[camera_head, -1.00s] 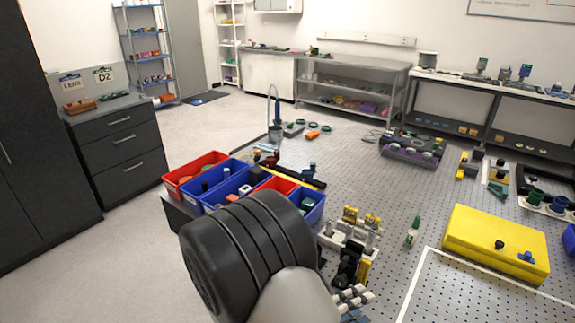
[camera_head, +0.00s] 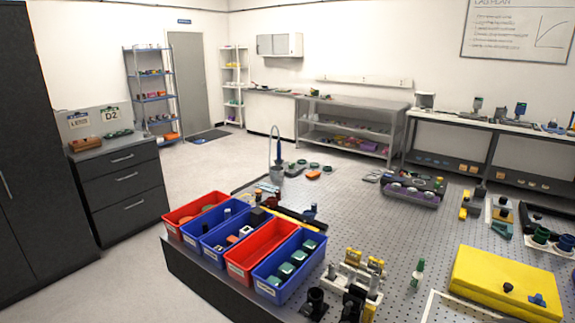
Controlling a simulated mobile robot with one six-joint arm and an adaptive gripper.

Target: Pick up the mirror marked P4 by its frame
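I cannot make out a mirror marked P4, as any marks on the small parts are too small to read. Small dark mounts with green tops (camera_head: 286,269) sit in the front blue bin (camera_head: 267,289). A group of small holders with yellow tops (camera_head: 355,275) stands on the perforated optical table (camera_head: 400,245), just right of the bins. A black mount (camera_head: 316,302) stands at the table's front edge. A small green-topped piece (camera_head: 417,273) stands alone to the right. My gripper is not in view.
Red and blue bins line the table's left corner, including a front red bin (camera_head: 262,247). A yellow box (camera_head: 506,282) lies at right. A dark tray with purple parts (camera_head: 413,190) sits farther back. Open floor (camera_head: 130,265) lies left, before dark drawers (camera_head: 124,185).

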